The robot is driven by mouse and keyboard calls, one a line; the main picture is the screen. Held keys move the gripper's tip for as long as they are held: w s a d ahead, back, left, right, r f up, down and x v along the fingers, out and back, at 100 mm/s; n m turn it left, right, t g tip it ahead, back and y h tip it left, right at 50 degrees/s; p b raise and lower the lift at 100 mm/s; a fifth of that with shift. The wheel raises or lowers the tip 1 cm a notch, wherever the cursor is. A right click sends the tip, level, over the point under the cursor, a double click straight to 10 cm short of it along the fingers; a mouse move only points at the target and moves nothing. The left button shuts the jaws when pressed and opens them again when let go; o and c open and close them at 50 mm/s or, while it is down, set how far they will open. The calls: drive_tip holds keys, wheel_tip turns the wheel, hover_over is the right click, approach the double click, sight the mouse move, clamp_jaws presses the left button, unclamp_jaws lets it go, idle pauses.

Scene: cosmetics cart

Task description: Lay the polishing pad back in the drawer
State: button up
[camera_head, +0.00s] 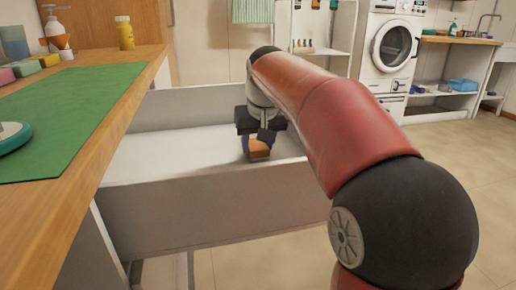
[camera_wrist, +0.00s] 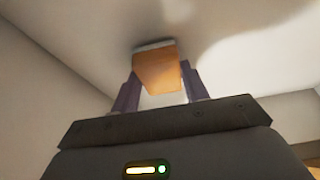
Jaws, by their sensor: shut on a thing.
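The polishing pad (camera_head: 259,150) is a small orange-tan block. In the wrist view the pad (camera_wrist: 157,71) shows a grey layer along its far edge. My gripper (camera_head: 259,142) is shut on the pad, one purple finger on each side, and in the wrist view the gripper (camera_wrist: 158,88) holds it over the white drawer floor. The open drawer (camera_head: 215,210) is pale grey-white and extends out beside the wooden counter. The pad is inside the drawer walls, low over the floor. I cannot tell whether it touches the floor.
The wooden counter (camera_head: 90,165) with a green mat (camera_head: 75,110) stands at the left. On it are a yellow bottle (camera_head: 124,33), a pump bottle (camera_head: 55,30), coloured blocks and a teal round item (camera_head: 12,136). The drawer floor around the pad is clear.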

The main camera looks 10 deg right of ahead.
drive_tip(key=shift+f, duration=0.35)
drive_tip(key=o, duration=1)
drive_tip(key=shift+r, duration=0.2)
drive_tip(key=p+v, duration=0.2)
drive_tip(key=v, duration=1)
drive_tip(key=shift+p, duration=0.4)
